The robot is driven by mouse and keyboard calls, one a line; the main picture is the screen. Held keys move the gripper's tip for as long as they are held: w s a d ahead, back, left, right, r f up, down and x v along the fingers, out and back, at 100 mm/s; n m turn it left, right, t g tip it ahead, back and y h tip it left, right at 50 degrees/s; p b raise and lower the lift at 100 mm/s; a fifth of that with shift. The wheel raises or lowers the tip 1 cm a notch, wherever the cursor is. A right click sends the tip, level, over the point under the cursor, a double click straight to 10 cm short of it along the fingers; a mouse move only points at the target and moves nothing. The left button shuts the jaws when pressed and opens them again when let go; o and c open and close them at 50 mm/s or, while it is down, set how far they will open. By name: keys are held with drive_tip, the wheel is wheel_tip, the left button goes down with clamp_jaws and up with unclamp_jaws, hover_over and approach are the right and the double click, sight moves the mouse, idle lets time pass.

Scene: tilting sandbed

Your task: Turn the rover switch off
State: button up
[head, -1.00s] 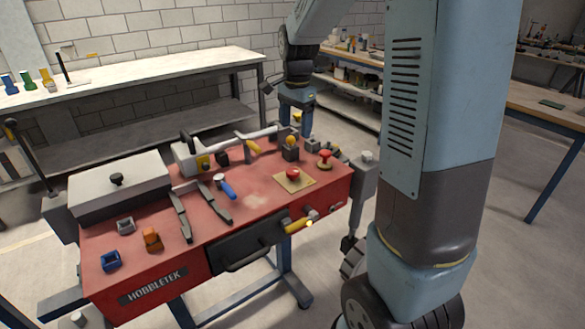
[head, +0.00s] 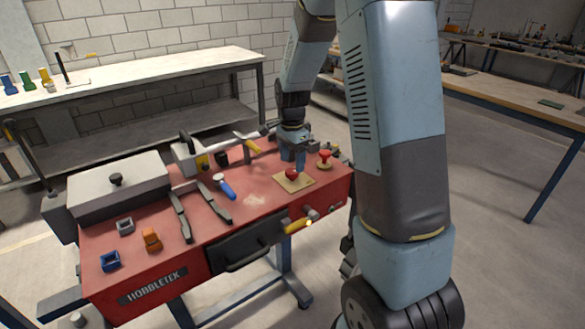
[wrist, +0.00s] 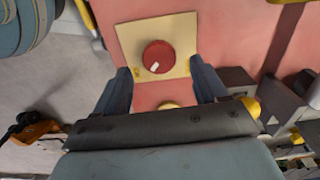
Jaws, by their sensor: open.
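The switch is a red round knob (head: 292,174) on a square cream plate (head: 307,184), near the right end of the red bench top. In the wrist view the knob (wrist: 159,57) bears a short white mark pointing down and slightly left, with small yellow marks on the plate (wrist: 130,38) to either side. My gripper (head: 293,158) is just behind the knob in the head view, pointing down. In the wrist view my gripper (wrist: 160,70) has its two dark fingers wide apart, left and right of the plate's lower edge. Nothing is between them in their grip; contact cannot be told.
A red mushroom-shaped knob (head: 325,156) stands right of the plate. A yellow handle (head: 297,226) sticks out of the bench front. A blue-handled tool (head: 226,189) and dark bars (head: 181,217) lie to the left. The red surface just left of the plate is clear.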

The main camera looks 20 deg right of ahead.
sight(292, 171)
drive_tip(key=shift+f, duration=1.75)
drive_tip(key=c, duration=1.1)
drive_tip(key=shift+o, duration=0.2)
